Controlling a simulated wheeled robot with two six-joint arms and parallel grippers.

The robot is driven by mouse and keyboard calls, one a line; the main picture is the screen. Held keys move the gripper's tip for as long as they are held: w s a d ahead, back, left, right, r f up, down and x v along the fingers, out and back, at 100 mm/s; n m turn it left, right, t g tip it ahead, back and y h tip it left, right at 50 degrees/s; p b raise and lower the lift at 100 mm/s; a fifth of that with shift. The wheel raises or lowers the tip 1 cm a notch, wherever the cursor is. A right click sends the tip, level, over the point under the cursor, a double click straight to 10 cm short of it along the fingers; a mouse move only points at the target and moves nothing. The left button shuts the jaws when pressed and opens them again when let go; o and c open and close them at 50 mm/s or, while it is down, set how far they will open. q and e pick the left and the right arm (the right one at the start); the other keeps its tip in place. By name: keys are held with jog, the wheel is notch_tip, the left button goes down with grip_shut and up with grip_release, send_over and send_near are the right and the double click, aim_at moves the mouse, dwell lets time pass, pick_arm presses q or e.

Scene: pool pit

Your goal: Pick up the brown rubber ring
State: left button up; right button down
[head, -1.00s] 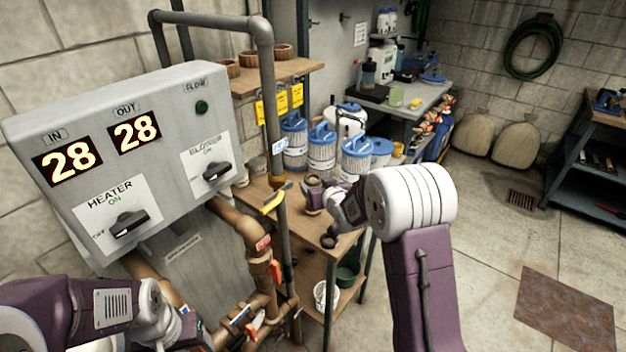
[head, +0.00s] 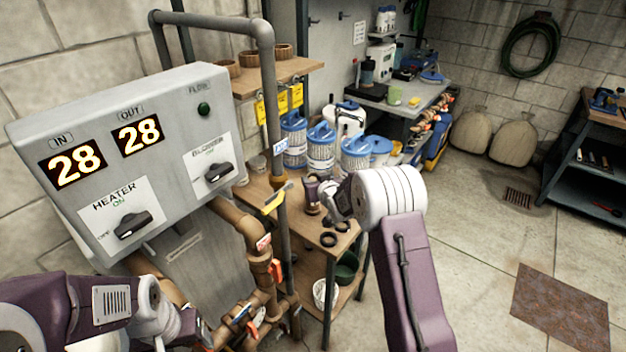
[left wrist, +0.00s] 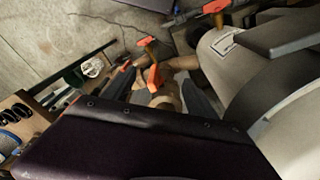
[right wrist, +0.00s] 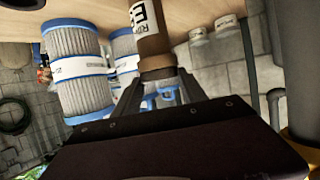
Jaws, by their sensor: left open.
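Two dark rubber rings lie flat on the wooden shelf top: one ring (head: 328,239) nearer the front edge and another ring (head: 342,225) just behind it. Both look nearly black here, so I cannot tell which is brown. My right gripper (head: 334,200) is above the shelf, just behind the rings and beside a brown labelled bottle (head: 312,190). In the right wrist view its fingers (right wrist: 160,82) are spread, with the bottle (right wrist: 151,28) ahead of them; no ring shows there. My left gripper (left wrist: 158,85) is open and empty, pointing towards the pipes.
A grey heater panel (head: 70,110) and pipes (head: 278,130) stand left of the shelf. Orange valve handles (left wrist: 153,75) are close to my left gripper. Open floor (head: 470,250) lies to the right.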

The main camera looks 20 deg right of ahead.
jog(key=r, duration=0.4)
jog(key=shift+s+d+r, duration=0.1)
jog(key=shift+d+r, duration=0.2)
jog(key=shift+d, duration=0.05)
jog(key=s+d+r+p, duration=0.2)
jog(key=s+d+r, duration=0.2)
jog(key=d, duration=0.6)
notch_tip(320, 180, up, 2)
jog(key=shift+s+r+p, duration=0.2)
jog(key=shift+p, duration=0.1)
